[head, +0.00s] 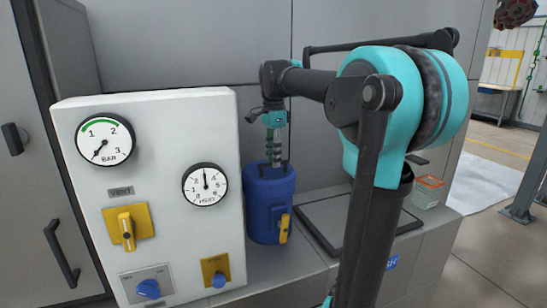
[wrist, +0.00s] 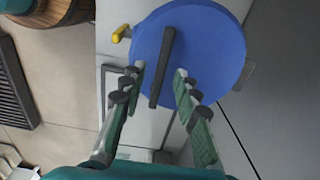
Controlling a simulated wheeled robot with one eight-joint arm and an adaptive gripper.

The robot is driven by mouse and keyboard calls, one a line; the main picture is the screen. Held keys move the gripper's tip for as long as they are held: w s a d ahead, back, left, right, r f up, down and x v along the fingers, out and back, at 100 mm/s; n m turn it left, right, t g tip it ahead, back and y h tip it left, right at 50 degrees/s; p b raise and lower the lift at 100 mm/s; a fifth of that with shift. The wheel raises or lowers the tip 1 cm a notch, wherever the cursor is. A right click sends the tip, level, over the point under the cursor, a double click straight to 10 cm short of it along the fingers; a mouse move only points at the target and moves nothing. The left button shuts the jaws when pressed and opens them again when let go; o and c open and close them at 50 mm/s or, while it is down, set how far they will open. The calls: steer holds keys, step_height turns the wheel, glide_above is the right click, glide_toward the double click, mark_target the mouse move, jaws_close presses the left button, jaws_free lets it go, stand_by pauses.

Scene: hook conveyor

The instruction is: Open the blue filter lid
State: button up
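The blue filter (head: 267,218) stands upright on the grey bench, right of the white gauge panel. Its round blue lid (wrist: 208,50) fills the upper middle of the wrist view, with a dark bar handle (wrist: 162,65) across it. My gripper (wrist: 159,71) is open, with one finger on each side of the bar and a gap to it on both sides. In the head view my gripper (head: 271,162) points down at the lid from just above. I cannot tell the exact height of the fingertips over the lid. The lid appears seated on the filter.
The white panel (head: 150,180) with two gauges, yellow levers and blue knobs stands close on the left. A yellow valve handle (head: 284,228) sits on the filter's front. A dark-edged flat plate (head: 325,217) lies right of the filter. A small clear box (head: 428,192) stands farther right.

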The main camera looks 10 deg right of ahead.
jaws_close()
steer(key=shift+w, duration=0.1)
stand_by(0.6)
steer(key=shift+w+a+r, duration=0.1)
steer(key=shift+w+r, duration=0.3)
steer(key=shift+r, duration=0.1)
steer(key=w+a+r, duration=0.1)
steer(key=w+r, duration=0.1)
steer(key=w, duration=0.7)
steer(key=w+a+r, duration=0.2)
steer(key=w+r, duration=0.1)
steer(key=w, duration=0.5)
steer(key=shift+w+a, duration=0.3)
steer(key=shift+w, duration=0.05)
steer(key=shift+r, duration=0.1)
